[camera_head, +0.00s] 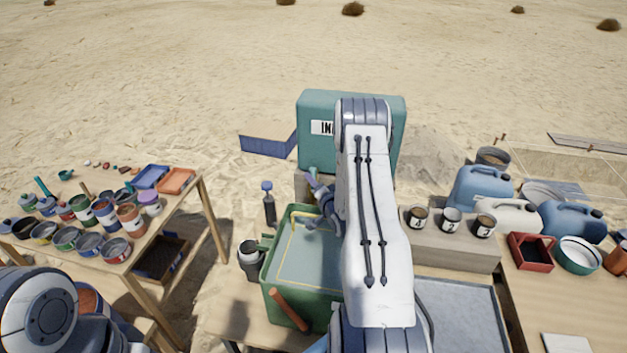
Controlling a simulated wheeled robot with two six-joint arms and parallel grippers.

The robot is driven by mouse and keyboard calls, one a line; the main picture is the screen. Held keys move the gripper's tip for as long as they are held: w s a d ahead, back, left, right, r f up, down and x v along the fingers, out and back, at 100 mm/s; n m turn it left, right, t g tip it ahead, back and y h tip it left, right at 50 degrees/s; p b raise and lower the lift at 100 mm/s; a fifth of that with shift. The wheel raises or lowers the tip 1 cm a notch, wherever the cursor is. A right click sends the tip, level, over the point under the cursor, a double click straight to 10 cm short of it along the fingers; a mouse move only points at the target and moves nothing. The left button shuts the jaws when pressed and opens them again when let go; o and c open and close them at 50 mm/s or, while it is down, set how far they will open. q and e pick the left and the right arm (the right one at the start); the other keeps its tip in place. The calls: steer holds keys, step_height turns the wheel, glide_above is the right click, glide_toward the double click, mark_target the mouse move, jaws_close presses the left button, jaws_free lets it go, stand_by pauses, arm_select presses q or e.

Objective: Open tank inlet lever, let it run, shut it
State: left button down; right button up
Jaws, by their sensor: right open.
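A teal tank (313,160) with a white label, partly readable as "IN", stands behind the work table. My right arm covers its right part. In front of it is a green basin (268,290) with greyish liquid or a grey floor and a thin yellow line inside. A yellow pipe-like piece (303,213) shows at the basin's back edge; I cannot tell whether it is the inlet lever. My right gripper (312,201), with purple-grey fingers, is open close to this piece, above the basin's back part. Contact is unclear. My left gripper is out of view.
An orange bar (289,309) leans on the basin's front rim. A dark cup (250,260) stands left of it. Labelled cups (451,219) stand on a block at right, before blue jugs (483,188). The left table (189,205) holds many paint pots.

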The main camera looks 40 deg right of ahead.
steer(key=shift+w+f, duration=0.1)
steer(key=shift+w, duration=0.1)
jaws_close()
steer(key=shift+d, duration=0.1)
stand_by(1.3)
